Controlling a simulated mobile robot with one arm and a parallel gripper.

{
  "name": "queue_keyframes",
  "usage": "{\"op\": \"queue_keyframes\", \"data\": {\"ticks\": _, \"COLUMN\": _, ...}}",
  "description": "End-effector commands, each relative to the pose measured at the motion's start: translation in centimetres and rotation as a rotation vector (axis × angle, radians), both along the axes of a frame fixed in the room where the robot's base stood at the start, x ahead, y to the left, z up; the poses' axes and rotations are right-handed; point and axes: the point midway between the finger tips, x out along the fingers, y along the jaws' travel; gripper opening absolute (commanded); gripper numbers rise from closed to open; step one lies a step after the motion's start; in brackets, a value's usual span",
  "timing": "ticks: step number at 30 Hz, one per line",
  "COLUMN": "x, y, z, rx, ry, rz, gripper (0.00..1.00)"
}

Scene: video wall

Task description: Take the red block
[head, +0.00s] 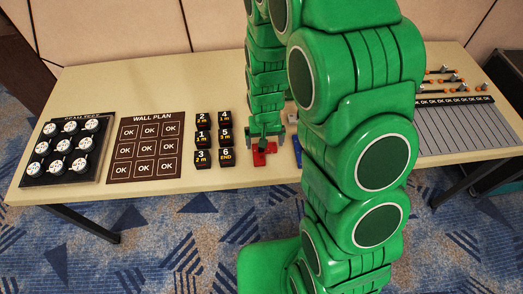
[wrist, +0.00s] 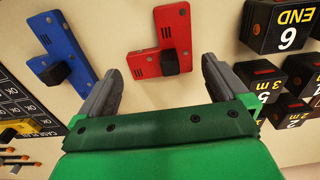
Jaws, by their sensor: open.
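The red block (wrist: 172,32) is a flat L-shaped piece with a black knob on it, lying on the table. In the wrist view it lies just beyond my open gripper (wrist: 160,80), centred between the two grey fingers and not gripped. In the head view the red block (head: 261,156) shows right below my gripper (head: 265,142), which partly covers it. I cannot tell whether the fingers touch it.
A blue L-shaped block (wrist: 66,50) lies left of the red one in the wrist view. Black numbered blocks (wrist: 278,28) stand close on the right. In the head view a wall plan board (head: 152,119), a dial board (head: 48,128) and a slotted board (head: 455,103) lie on the table.

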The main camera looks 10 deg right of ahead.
Motion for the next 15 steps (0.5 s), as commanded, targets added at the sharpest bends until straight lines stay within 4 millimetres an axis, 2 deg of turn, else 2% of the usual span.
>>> {"op": "queue_keyframes", "data": {"ticks": 6, "x": -0.1, "y": -0.1, "z": -2.3, "rx": -0.001, "ry": 0.004, "rz": 0.0, "gripper": 1.0}}
{"op": "queue_keyframes", "data": {"ticks": 15, "x": 0.0, "y": 0.0, "z": -2.8, "rx": 0.0, "ry": 0.001, "rz": 0.0, "gripper": 1.0}}
